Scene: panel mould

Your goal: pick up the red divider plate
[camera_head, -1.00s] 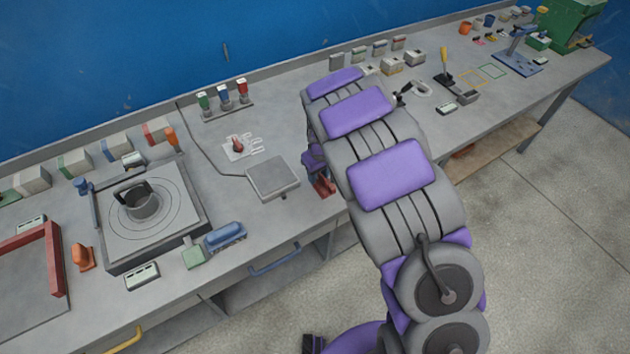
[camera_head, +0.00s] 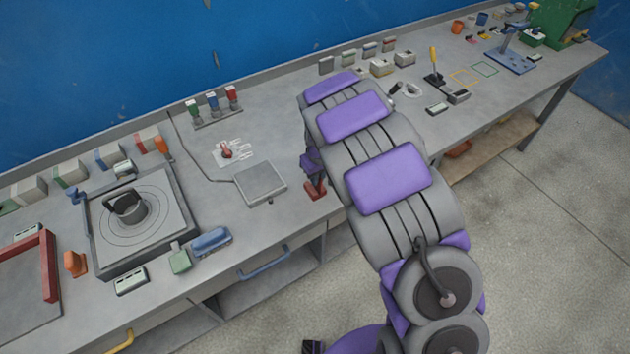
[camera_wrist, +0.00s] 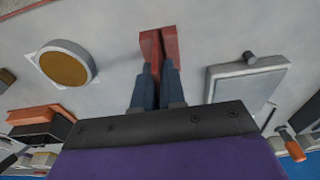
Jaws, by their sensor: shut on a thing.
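The red divider plate (camera_wrist: 153,45) is between the fingertips of my gripper (camera_wrist: 158,72) in the wrist view. My gripper is shut on it, with its two dark blue fingers close together. The plate sticks out past the fingertips, over or on the grey bench. In the head view part of the red plate (camera_head: 315,190) shows at the bench's front edge, left of my arm. My arm hides most of my gripper there. I cannot tell whether the plate touches the bench.
A grey square plate device (camera_head: 260,183) lies just left of the red plate. A turntable (camera_head: 175,235) stands further left. In the wrist view a round piece with a brown top (camera_wrist: 64,67) lies to the left. Small blocks and tools line the bench's back.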

